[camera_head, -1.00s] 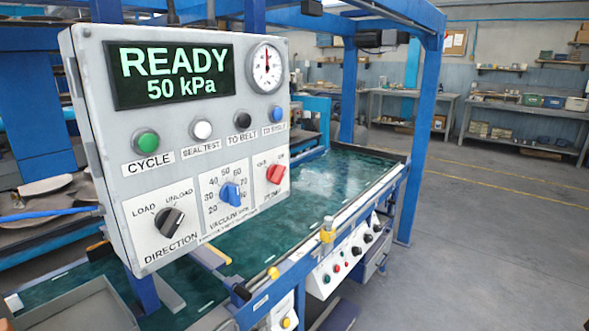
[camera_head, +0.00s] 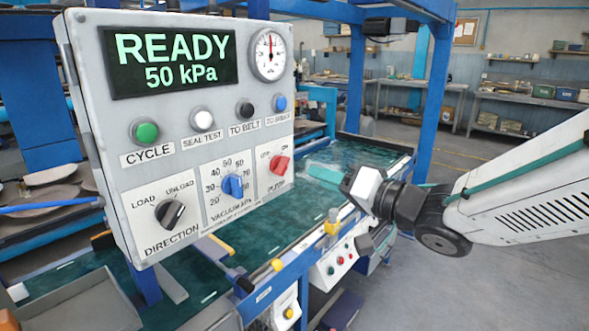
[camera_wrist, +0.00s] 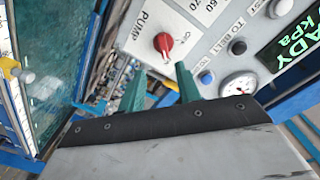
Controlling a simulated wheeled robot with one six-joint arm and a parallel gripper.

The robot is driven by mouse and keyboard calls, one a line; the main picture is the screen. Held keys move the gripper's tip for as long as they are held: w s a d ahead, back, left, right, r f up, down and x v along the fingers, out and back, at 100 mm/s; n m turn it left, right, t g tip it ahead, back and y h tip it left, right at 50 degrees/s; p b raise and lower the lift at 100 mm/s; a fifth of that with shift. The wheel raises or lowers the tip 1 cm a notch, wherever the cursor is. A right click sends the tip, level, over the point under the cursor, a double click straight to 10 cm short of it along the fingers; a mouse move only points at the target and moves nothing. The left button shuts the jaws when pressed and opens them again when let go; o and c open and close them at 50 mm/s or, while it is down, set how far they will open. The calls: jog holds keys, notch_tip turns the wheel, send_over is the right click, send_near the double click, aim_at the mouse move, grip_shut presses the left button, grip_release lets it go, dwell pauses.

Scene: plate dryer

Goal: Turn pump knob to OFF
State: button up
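The red pump knob (camera_head: 279,165) sits on a white plate marked PUMP at the lower right of the grey control panel (camera_head: 90,60). It is tilted toward the upper right label; the small labels are too blurred to read surely. In the wrist view, the red knob (camera_wrist: 163,43) lies beyond the fingertips, nearer the left finger's line than the panel's screen. My gripper (camera_head: 322,172) is right of the panel in the head view, apart from the knob. Its two teal fingers (camera_wrist: 160,80) stand apart with nothing between them.
A blue vacuum knob (camera_head: 232,186) and a black direction knob (camera_head: 170,213) are left of the pump knob. Push buttons, including a blue one (camera_head: 280,103), sit above. The display reads READY 50 kPa. A green table (camera_head: 340,155) and blue frame posts (camera_head: 438,90) stand behind.

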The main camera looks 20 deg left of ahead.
aim_at(287, 167)
jog(key=x, duration=0.8)
jog(key=shift+s+a+r, duration=0.15)
jog(key=shift+s, duration=0.15)
grip_shut()
